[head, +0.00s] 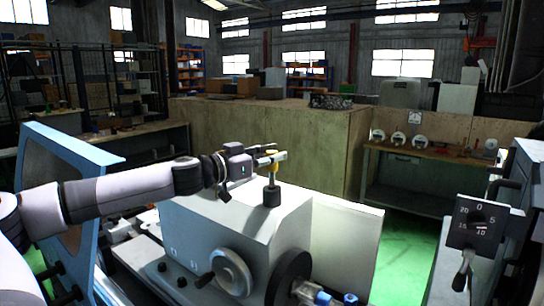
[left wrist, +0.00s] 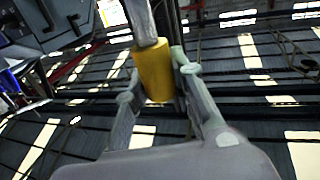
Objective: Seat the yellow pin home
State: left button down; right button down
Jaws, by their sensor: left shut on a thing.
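The yellow pin (head: 274,168) is upright above the machine's white housing, with its grey shank pointing down to a dark round collar (head: 272,196) on the housing top. I cannot tell how far the shank goes into the collar. My left gripper (head: 272,157) comes in from the left and is shut on the pin's yellow part. In the left wrist view the yellow pin (left wrist: 154,70) sits between the two fingers of the left gripper (left wrist: 160,88), and a grey shaft extends from it. My right gripper is not in view.
The white housing (head: 230,218) carries a handwheel (head: 230,272) on its front. A blue-framed door panel (head: 70,190) stands at the left. A dial with a lever (head: 478,222) is at the right. Open green floor (head: 405,260) lies between. A large cabinet stands behind.

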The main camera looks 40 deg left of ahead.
aim_at(270, 171)
pick_arm(q)
jog(key=shift+f+b, duration=2)
jog(key=shift+f, duration=0.1)
jog(key=c, duration=1.3)
grip_release()
jog(key=shift+s, duration=0.1)
jog(key=shift+s+r, duration=0.15)
jog(key=shift+s, duration=0.25)
jog(key=shift+s+a, duration=0.1)
jog(key=shift+s, duration=0.6)
jog(key=s+a, duration=0.1)
jog(key=s, duration=0.8)
jog(key=shift+s+a, duration=0.25)
